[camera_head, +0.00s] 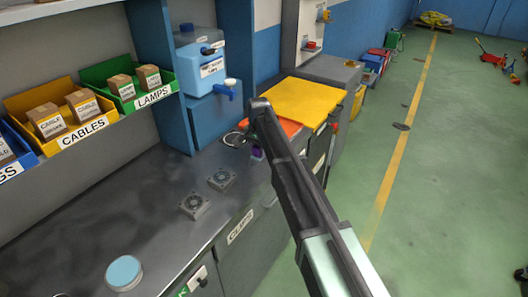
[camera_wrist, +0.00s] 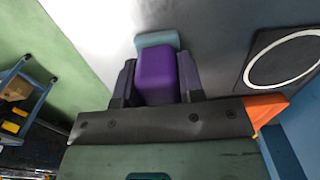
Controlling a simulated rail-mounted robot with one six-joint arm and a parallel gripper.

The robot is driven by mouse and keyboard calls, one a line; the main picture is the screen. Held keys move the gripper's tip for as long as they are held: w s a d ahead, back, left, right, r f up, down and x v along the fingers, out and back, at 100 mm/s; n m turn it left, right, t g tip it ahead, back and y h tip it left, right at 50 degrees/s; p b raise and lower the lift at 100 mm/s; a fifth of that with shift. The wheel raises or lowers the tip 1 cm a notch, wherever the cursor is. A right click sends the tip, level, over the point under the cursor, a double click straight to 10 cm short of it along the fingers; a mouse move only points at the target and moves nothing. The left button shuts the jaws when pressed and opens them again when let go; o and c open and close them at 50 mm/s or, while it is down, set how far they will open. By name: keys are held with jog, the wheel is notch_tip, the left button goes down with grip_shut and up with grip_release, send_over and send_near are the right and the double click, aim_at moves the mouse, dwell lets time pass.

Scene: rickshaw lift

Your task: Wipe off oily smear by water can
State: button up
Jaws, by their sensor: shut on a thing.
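My gripper (camera_wrist: 157,72) is shut on a purple block (camera_wrist: 157,75) with a teal layer at its far end, which looks like a sponge. The fingers press on its left and right sides. The block shows in the head view as a small purple patch (camera_head: 257,153) beside my arm, near the counter's front edge. Whether it touches the counter is unclear. A blue water can (camera_head: 200,62) with a label and a tap stands on a blue stand at the back. Darker smudges (camera_head: 120,195) lie on the grey counter (camera_head: 150,225); I cannot tell which is the oily smear.
A dark pad with a white ring (camera_wrist: 285,60) lies right of the block. Two small square fans (camera_head: 195,206) and a round light-blue lid (camera_head: 124,272) are on the counter. Bins of boxes (camera_head: 62,115) hang behind. A yellow panel (camera_head: 300,102) lies beyond my arm.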

jog(key=shift+w+a, duration=0.55)
jog(key=shift+a, duration=0.25)
jog(key=shift+w+a, duration=0.55)
jog(key=shift+a, duration=0.25)
notch_tip(320, 180, up, 6)
jog(key=p, duration=0.6)
notch_tip(320, 180, up, 3)
jog(key=p, duration=0.3)
